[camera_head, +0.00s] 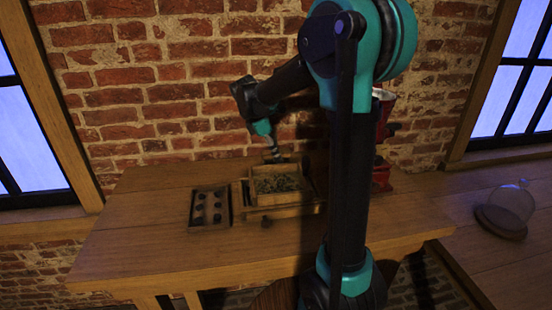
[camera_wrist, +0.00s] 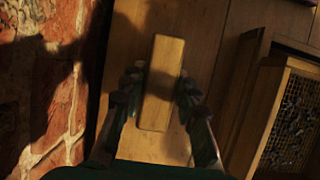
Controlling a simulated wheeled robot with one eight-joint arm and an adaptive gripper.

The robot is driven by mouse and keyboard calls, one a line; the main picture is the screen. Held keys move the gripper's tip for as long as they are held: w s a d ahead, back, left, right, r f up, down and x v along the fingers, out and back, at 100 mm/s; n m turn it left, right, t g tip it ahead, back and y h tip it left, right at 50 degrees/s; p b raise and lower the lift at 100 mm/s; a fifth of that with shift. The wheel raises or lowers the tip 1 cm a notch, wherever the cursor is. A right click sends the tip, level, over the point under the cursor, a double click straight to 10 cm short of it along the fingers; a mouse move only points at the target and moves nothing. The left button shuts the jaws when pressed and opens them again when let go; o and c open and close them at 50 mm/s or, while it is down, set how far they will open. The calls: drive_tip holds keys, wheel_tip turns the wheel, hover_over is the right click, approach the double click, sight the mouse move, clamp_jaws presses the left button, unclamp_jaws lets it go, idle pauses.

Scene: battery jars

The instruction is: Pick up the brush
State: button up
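A plain wooden block, which looks like the back of the brush (camera_wrist: 162,85), lies on the wooden table in the wrist view, close to the brick wall. Its underside is hidden, so I see no bristles. My gripper (camera_wrist: 158,88) is above it, with one finger on each side of the block. The fingers look spread, with a narrow gap at the left; whether the right finger touches cannot be told. In the head view my gripper (camera_head: 274,156) points down at the back of the table, behind a wooden box. I cannot make out the brush there.
The wooden box (camera_head: 285,212) with dark grainy contents stands just in front of my gripper. A dark tray (camera_head: 225,208) with several round pieces lies left of it. A red object (camera_head: 381,178) stands to the right, partly behind my arm. The table's left side is clear.

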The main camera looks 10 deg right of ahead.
clamp_jaws()
drive_tip(key=shift+r, duration=0.1)
wheel_tip(320, 180, up, 20)
drive_tip(key=shift+r, duration=0.2)
idle(0.4)
